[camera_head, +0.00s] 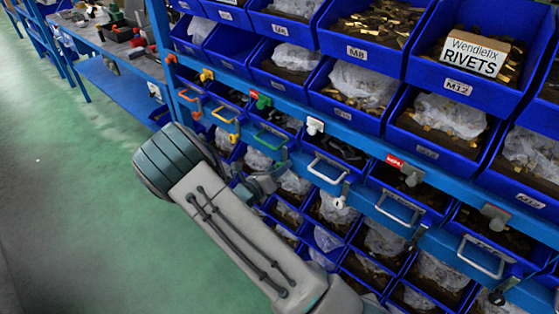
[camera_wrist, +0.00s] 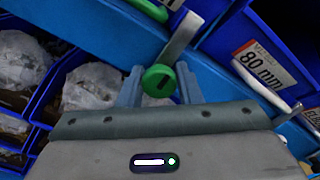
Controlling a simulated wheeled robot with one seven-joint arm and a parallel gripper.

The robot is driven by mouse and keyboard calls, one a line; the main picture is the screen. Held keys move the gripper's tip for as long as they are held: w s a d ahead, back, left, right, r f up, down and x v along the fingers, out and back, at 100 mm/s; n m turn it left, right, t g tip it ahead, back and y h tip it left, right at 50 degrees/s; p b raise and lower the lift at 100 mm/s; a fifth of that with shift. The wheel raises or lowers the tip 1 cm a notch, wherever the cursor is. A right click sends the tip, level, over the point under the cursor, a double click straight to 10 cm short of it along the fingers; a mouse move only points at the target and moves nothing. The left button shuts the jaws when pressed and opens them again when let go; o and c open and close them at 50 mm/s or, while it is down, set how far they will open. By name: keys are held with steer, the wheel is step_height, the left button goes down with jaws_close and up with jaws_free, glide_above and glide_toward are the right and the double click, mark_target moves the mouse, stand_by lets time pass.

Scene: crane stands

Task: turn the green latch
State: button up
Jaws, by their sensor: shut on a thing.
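The green latch (camera_wrist: 158,80) shows in the wrist view as a round slotted green knob. A flat metal lever (camera_wrist: 182,38) runs from it to the upper right. My gripper (camera_wrist: 159,90) has one finger on each side of the knob and is shut on it.
Blue bins with bagged parts fill the rack around my gripper. White handles (camera_head: 325,168) and other fittings stick out along the blue rails. A drawer label reading 80 mm (camera_wrist: 262,65) is right of the latch. The green floor (camera_head: 90,220) at left is clear.

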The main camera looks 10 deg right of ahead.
steer(key=shift+w+a+r+n+p, duration=0.1)
steer(key=shift+r+n+p, duration=0.1)
steer(key=shift+n+p, duration=0.35)
steer(key=shift+w+r+n, duration=0.1)
steer(key=shift+n, duration=0.15)
steer(key=o, duration=0.9)
steer(key=shift+a, duration=0.1)
steer(key=shift+o, duration=0.2)
steer(key=b+v, duration=0.1)
steer(key=v, duration=1.3)
steer(key=shift+b, duration=0.35)
